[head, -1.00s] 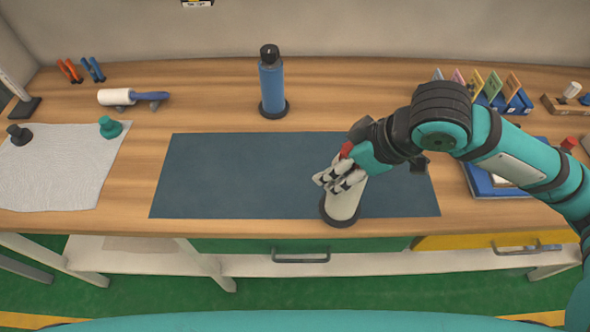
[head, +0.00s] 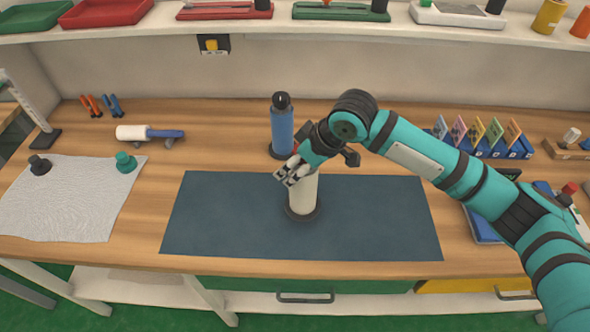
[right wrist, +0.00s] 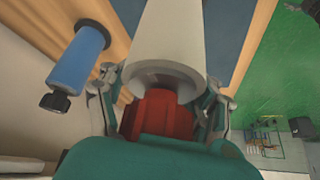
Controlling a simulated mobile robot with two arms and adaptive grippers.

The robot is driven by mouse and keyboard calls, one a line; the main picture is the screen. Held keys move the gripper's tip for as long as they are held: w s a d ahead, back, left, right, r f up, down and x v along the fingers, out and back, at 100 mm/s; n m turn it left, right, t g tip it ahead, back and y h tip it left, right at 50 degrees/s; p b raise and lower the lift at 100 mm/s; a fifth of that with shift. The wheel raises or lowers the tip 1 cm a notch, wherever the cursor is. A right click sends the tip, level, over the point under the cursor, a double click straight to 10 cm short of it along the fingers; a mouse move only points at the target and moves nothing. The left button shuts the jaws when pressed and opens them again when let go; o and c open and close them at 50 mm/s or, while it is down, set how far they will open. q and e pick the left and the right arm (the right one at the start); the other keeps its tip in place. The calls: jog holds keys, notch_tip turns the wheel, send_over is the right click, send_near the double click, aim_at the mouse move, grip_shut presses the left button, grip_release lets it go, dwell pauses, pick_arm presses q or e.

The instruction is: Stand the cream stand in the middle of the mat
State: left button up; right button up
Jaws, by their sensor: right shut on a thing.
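The cream stand (head: 304,196) is a pale upright cylinder on a dark round base. It is over the middle of the dark blue mat (head: 385,215), a little toward the back. Its base looks to be on or just above the mat; I cannot tell which. My right gripper (head: 292,172) is at the stand's top, shut on it. In the right wrist view the stand (right wrist: 172,40) sits between the fingers of my right gripper (right wrist: 168,95). The mat also shows behind it. My left gripper is not in view.
A blue bottle (head: 282,132) stands just behind the mat, close to my right gripper. A lint roller (head: 150,133) and a white cloth (head: 70,200) with two small knobs lie to the left. Card holders (head: 480,140) and a blue tray (head: 484,226) are on the right.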

notch_tip(320, 180, down, 3)
jog(key=shift+w+a+f+p, duration=0.1)
jog(key=shift+w+f+p, duration=0.05)
jog(key=shift+p, duration=0.5)
jog(key=shift+f, duration=0.1)
jog(key=o, duration=1.8)
jog(key=shift+f, duration=0.1)
jog(key=b+v, duration=0.2)
jog(key=v, duration=1)
